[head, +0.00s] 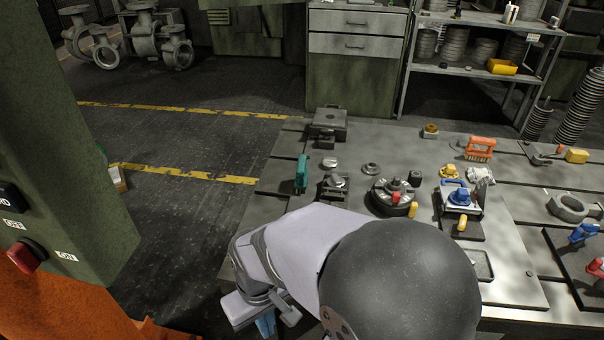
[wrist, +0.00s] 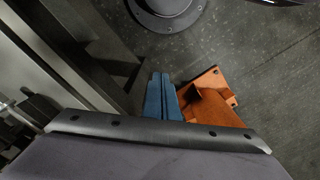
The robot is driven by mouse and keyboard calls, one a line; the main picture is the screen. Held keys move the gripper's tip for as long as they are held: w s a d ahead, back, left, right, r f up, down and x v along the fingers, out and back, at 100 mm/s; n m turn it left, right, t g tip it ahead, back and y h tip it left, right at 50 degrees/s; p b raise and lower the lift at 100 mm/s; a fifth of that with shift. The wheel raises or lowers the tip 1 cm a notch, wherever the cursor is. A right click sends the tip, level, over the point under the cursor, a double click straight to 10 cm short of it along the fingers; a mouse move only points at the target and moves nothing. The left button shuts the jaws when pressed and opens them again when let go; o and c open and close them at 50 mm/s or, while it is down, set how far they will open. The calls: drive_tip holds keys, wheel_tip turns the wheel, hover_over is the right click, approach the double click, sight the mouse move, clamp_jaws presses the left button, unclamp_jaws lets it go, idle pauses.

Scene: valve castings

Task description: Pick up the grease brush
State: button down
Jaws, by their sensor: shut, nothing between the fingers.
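An orange brush-like tool (head: 480,147) with a pale bristle edge stands at the back of the grey work table, right of the middle. It is the only thing I see that looks like the grease brush, though it is small in the picture. My gripper (head: 265,324) is low in the head view, partly hidden by my arm, beside the table's front left corner and far from the brush. In the wrist view its blue fingers (wrist: 163,96) are together with nothing between them, pointing at the dark floor. The brush does not show in the wrist view.
The table (head: 395,147) holds a round black fixture (head: 378,204), a blue-and-yellow clamp fixture (head: 460,200), a teal tool (head: 302,173) and a dark box (head: 329,122). A yellow piece (head: 449,171) lies just in front of the brush. A shelf (head: 470,75) stands behind.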

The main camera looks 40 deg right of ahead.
drive_tip(key=c, duration=1.3)
unclamp_jaws()
